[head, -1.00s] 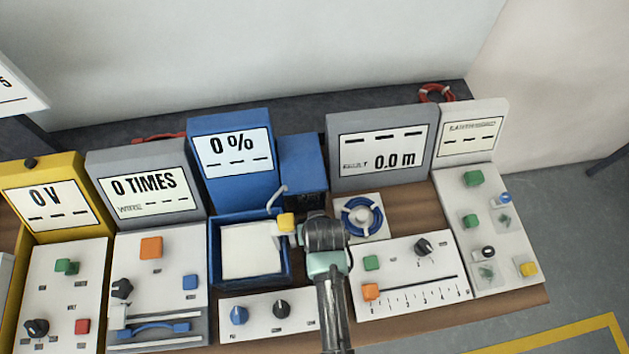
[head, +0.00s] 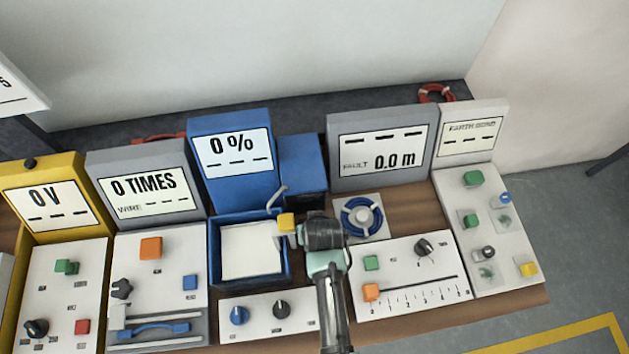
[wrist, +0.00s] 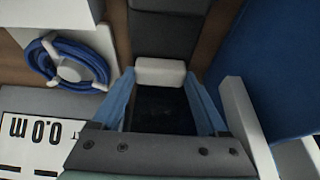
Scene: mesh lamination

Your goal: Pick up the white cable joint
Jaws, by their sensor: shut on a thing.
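The white cable joint (wrist: 160,72) is a small white block between the tips of my gripper's blue fingers (wrist: 160,88) in the wrist view. The fingers are shut on it from both sides. In the head view my gripper (head: 308,240) is just right of the blue tray, and the arm hides the joint. A dark surface shows beyond the fingers in the wrist view. I cannot tell whether the joint is clear of what is under it.
The blue tray (head: 213,250) is left of my gripper. A yellow block (head: 286,221) and a white lever (head: 277,196) stand close by. A blue cable coil (head: 351,226) lies to the right, also in the wrist view (wrist: 40,62). Display units line the back.

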